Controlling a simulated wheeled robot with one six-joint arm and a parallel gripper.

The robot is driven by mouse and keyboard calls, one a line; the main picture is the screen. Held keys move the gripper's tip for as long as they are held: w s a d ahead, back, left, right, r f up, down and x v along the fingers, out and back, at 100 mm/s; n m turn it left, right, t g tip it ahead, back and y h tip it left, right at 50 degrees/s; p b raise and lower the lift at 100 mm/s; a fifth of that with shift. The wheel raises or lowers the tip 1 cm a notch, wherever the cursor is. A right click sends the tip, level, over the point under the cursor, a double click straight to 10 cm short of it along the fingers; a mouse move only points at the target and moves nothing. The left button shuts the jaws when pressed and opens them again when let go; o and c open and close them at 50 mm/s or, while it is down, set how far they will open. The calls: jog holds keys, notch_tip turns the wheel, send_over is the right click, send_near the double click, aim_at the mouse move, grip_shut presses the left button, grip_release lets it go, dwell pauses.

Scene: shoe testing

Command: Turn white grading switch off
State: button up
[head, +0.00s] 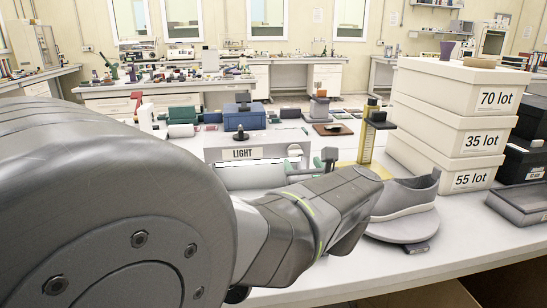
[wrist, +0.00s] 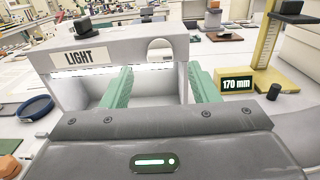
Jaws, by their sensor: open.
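A grey box labelled LIGHT (head: 213,154) stands on the white bench ahead of me; it also shows in the wrist view (wrist: 115,43). Its open front looks pale and bright inside. A round white-grey piece (head: 294,149) sits at the right of its front, right of the label; in the wrist view it shows upright (wrist: 160,50). I cannot tell for certain whether it is the grading switch, or its position. My gripper (head: 314,166) has green fingers spread apart with nothing between them. In the wrist view the gripper (wrist: 160,87) points at the box front, the round piece between and beyond its fingers.
A grey shoe (head: 408,196) on a round stand and stacked lot boxes (head: 450,111) are right of my arm. A yellow measuring stand (head: 367,143) and a 170 mm display (wrist: 236,85) stand right of the light box. Small items crowd the bench behind.

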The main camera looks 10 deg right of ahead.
aim_at(297, 154)
jog(key=shift+w+a, duration=0.1)
jog(key=shift+w, duration=2.5)
jog(key=c, duration=1)
